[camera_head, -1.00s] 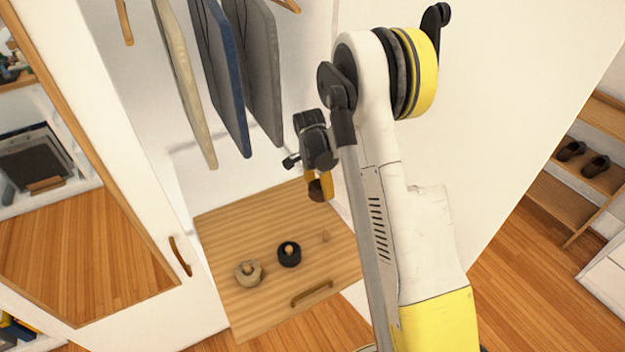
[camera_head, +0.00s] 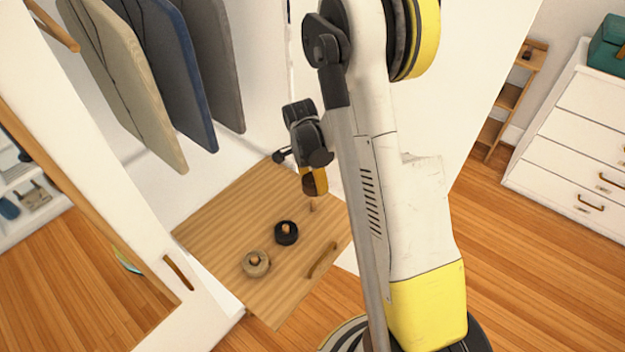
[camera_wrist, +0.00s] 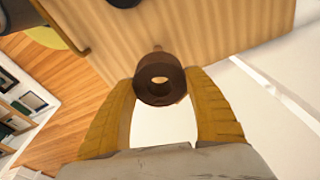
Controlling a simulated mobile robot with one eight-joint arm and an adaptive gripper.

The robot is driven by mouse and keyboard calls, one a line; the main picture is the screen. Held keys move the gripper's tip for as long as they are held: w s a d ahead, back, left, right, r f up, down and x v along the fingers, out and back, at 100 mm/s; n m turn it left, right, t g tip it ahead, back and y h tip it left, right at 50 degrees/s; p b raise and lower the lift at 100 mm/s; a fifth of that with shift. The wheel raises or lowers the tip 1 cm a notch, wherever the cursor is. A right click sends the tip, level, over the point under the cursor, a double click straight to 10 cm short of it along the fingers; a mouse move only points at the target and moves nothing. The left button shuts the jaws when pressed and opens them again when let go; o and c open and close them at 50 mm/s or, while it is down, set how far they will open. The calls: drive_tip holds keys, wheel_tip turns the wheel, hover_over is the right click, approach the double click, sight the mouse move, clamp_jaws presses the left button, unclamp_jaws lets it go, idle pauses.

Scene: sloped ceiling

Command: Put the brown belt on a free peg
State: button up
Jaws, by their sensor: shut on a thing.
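The brown belt (camera_wrist: 165,88) is a small roll with a hole in its middle, gripped between the fingertips of my gripper (camera_wrist: 165,98). In the head view, the brown belt (camera_head: 308,182) shows small and partly covered at the tips of my gripper (camera_head: 314,182). A free peg (camera_head: 312,206) stands on the wooden drawer panel (camera_head: 215,228), just below the belt in the picture. Whether belt and peg touch cannot be told. A black roll (camera_head: 287,233) sits around a second peg, and a beige roll (camera_head: 256,264) around a third.
Beige, blue and grey garments (camera_head: 185,60) hang above the panel to the left. A white wall or door panel (camera_head: 480,60) is behind my arm. The panel's front has a wooden handle (camera_head: 322,260). A white dresser (camera_head: 575,130) stands at the far right.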

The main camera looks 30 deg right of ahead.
sight(312, 199)
drive_tip(key=shift+f+b, duration=0.1)
drive_tip(key=shift+b, duration=0.2)
drive_tip(key=shift+f+b, duration=4.25)
drive_tip(key=shift+f, duration=0.85)
drive_tip(key=o, duration=1.3)
drive_tip(key=shift+r, duration=0.15)
drive_tip(key=r, duration=0.4)
drive_tip(key=a+r, duration=0.1)
drive_tip(key=r, duration=0.3)
drive_tip(key=a+r, duration=0.1)
drive_tip(key=r, duration=0.3)
drive_tip(key=shift+s, duration=0.15)
drive_tip(key=s+a+r+n+t, duration=0.3)
drive_tip(key=s+a+r+n, duration=0.4)
drive_tip(key=r, duration=0.3)
drive_tip(key=s+a+r+n+t, duration=0.1)
drive_tip(key=s+a+n, duration=0.1)
drive_tip(key=s+n, duration=0.1)
drive_tip(key=s+a+r+n+t+y, duration=0.1)
drive_tip(key=s+a+n, duration=0.1)
drive_tip(key=s+n, duration=0.1)
drive_tip(key=s+a+r+n+t, duration=0.1)
drive_tip(key=s+a+n+t, duration=0.1)
drive_tip(key=s+n, duration=0.2)
drive_tip(key=shift+s+a+r+y, duration=0.15)
drive_tip(key=shift+s+a+y, duration=0.15)
drive_tip(key=shift+y, duration=0.1)
